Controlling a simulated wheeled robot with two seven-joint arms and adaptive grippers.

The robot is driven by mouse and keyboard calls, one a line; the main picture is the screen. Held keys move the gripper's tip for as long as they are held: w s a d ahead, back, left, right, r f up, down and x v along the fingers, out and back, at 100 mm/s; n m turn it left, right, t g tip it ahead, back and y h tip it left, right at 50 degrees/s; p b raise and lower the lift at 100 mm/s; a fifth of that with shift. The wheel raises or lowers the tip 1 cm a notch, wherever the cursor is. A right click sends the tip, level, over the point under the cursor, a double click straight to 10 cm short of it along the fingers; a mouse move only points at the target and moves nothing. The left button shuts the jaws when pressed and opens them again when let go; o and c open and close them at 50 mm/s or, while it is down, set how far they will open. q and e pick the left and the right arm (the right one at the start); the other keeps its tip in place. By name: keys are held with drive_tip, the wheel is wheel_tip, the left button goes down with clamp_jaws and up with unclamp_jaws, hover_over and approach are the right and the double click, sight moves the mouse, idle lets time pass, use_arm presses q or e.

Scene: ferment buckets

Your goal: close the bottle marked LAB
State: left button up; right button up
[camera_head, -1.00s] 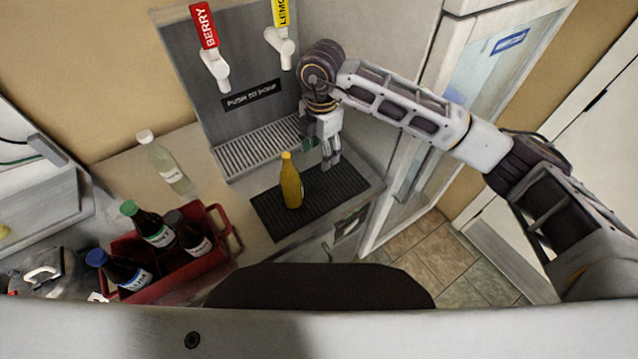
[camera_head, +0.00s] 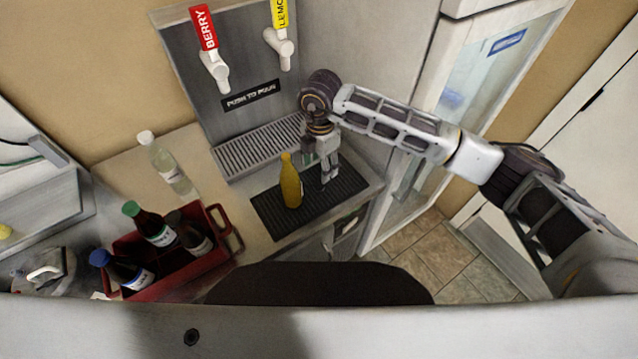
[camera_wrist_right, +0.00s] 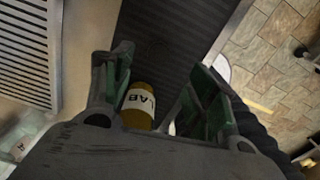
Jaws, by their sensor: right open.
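The bottle marked LAB (camera_head: 291,184) is yellow and stands upright on the black ribbed mat (camera_head: 338,191). Its LAB label shows in the right wrist view (camera_wrist_right: 140,103), between the fingers and partly hidden behind my gripper body. My right gripper (camera_head: 329,173) points down just right of the bottle, apart from it in the head view. In the right wrist view the right gripper (camera_wrist_right: 160,85) is open, with a green-padded finger on each side. Whether the bottle's mouth carries a cap cannot be told. My left gripper is not in view.
A red crate (camera_head: 228,228) with several dark bottles stands at left. A clear bottle (camera_head: 166,163) with a white cap stands behind it. The dispenser has BERRY (camera_head: 204,27) and LEMO (camera_head: 280,14) taps above a drip grate (camera_head: 262,146). A glass-door cabinet stands right.

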sight(319, 184)
drive_tip(key=shift+f, duration=1.5)
drive_tip(key=shift+f, duration=0.1)
drive_tip(key=shift+a+f+p, duration=0.15)
drive_tip(key=shift+f+p, duration=0.8)
drive_tip(key=shift+f, duration=1.55)
drive_tip(key=c, duration=0.8)
